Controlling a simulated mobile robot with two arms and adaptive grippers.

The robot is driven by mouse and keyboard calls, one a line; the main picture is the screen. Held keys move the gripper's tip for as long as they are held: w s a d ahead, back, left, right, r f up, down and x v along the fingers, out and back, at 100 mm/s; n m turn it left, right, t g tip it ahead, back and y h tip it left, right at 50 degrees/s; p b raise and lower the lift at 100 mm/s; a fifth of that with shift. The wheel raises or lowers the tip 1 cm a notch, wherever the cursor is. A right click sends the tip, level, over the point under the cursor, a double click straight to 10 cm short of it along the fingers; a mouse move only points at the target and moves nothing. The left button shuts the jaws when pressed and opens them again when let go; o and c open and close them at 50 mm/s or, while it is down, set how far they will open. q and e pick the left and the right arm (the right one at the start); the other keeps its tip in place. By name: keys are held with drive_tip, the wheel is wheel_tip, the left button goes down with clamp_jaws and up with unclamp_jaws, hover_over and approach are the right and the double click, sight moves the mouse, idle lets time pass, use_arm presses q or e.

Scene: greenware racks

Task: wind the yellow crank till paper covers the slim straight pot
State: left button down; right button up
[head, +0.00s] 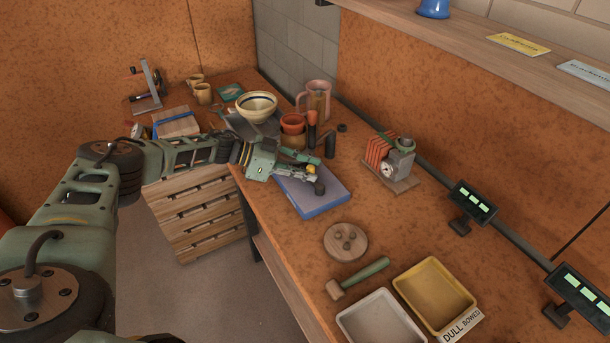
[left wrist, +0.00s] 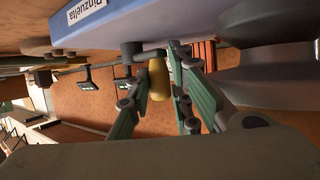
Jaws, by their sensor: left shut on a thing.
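My left gripper (head: 306,173) reaches in from the left over a flat blue box (head: 332,204). In the left wrist view, my left gripper (left wrist: 163,88) is shut on the yellow crank handle (left wrist: 159,80), beside a dark hub on the labelled blue box (left wrist: 115,18). Only a bit of the yellow crank (head: 311,169) shows in the head view, above a dark knob (head: 319,187). Behind the box stand slim upright pieces, one dark (head: 330,146) and one reddish (head: 312,127); I cannot tell which is the slim straight pot. I see no paper clearly. My right gripper is out of view.
A cream bowl (head: 257,105) and a pink jug (head: 318,90) stand behind my gripper. A round wooden disc (head: 346,253), a green-handled tool (head: 365,273) and a yellow tray (head: 465,301) lie in front.

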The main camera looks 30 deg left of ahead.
use_arm(q)
drive_tip(key=shift+s+d+f, duration=0.15)
drive_tip(key=shift+d, duration=0.2)
drive_tip(key=c, duration=1.8)
unclamp_jaws()
drive_tip(key=shift+o, duration=0.2)
drive_tip(key=shift+a, duration=0.1)
drive_tip(key=shift+a, duration=0.1)
